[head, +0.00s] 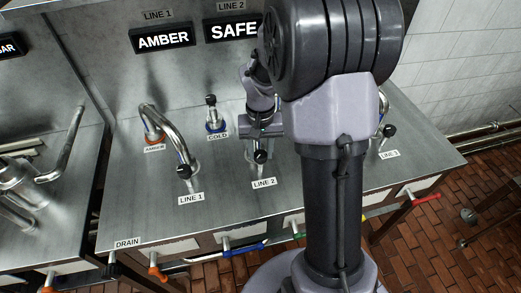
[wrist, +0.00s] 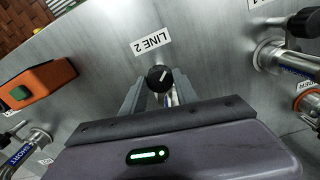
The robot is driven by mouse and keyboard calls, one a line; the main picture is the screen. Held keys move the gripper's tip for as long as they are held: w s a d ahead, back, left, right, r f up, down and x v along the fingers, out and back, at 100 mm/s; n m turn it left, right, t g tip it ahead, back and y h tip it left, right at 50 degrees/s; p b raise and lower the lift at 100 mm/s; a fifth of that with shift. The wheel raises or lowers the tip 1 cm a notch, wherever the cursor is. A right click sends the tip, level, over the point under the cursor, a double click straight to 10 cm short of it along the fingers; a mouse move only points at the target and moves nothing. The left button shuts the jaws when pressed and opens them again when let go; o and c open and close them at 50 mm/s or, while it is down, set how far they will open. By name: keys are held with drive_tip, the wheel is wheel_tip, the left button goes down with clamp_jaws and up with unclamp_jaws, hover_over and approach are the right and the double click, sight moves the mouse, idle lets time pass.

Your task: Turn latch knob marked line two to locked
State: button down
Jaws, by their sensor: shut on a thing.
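The line two latch knob (wrist: 159,78) is round and black with a pale pointer line, beside the LINE 2 label (wrist: 152,42) on the steel counter. In the wrist view the pointer is slanted, running up to the right. The same knob (head: 261,156) shows in the head view just behind its label (head: 264,183). My gripper (wrist: 158,84) has a finger on each side of the knob and is shut on it. The finger contacts are partly hidden. Lock marks around the knob cannot be made out.
Signs at the back read AMBER (head: 163,38) and SAFE (head: 233,29), the latter under a LINE 2 tag. An orange box with a green button (wrist: 38,84) is at left in the wrist view.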

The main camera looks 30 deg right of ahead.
sight(260, 154)
drive_tip(key=m, duration=0.4)
drive_tip(key=shift+m, duration=0.3)
drive_tip(key=shift+m+b, duration=0.4)
drive_tip(key=shift+m, duration=1.7)
drive_tip(key=c, duration=0.9)
unclamp_jaws()
drive_tip(key=shift+c, duration=0.2)
wheel_tip(260, 154, up, 18)
drive_tip(key=p, duration=0.7)
drive_tip(key=shift+f, duration=0.25)
